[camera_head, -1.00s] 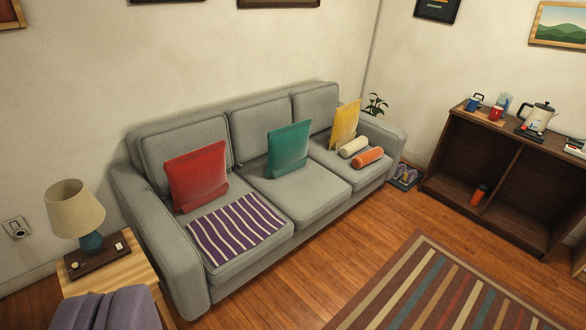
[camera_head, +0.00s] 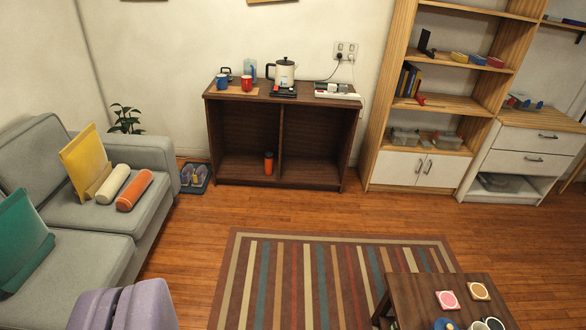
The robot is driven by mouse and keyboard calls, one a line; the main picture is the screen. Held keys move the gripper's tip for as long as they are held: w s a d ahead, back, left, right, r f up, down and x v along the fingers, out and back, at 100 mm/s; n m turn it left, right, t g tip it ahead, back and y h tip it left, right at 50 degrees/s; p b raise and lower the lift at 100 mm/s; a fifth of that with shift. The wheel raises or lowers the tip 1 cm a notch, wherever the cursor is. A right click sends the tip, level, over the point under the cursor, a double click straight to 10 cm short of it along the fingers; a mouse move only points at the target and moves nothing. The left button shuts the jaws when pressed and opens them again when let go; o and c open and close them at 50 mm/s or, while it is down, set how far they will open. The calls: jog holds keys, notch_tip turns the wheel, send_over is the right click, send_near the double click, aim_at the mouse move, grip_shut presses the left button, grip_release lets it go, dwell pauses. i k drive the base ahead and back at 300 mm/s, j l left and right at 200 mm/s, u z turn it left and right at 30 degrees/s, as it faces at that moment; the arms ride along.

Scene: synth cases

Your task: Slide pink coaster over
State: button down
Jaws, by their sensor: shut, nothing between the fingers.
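My gripper (camera_head: 122,295) shows as a lilac-grey shape at the bottom left edge. It is shut and empty, far to the left of the coffee table. The table's front part is cut off by the bottom of the picture.
More round items (camera_head: 493,323) lie at the table's cut-off front. A striped rug (camera_head: 340,270) lies left of and behind the table. The grey sofa (camera_head: 80,250) stands left, a dark low cabinet (camera_head: 282,135) at the back.

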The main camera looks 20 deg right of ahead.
aim_at(448, 300)
jog(key=i+l+z, duration=0.1)
jog(key=i+z, duration=0.2)
jog(key=i, duration=0.35)
jog(key=i+z, duration=0.35)
jog(key=i, duration=0.35)
jog(key=i+z, duration=0.35)
jog(key=i+j+z, duration=0.35)
jog(key=i, duration=0.2)
jog(key=i+l+z, duration=0.2)
jog(key=z, duration=0.2)
jog(key=i+z, duration=0.35)
jog(key=i+l+z, duration=0.1)
jog(key=i+z, duration=0.15)
jog(key=z, duration=0.15)
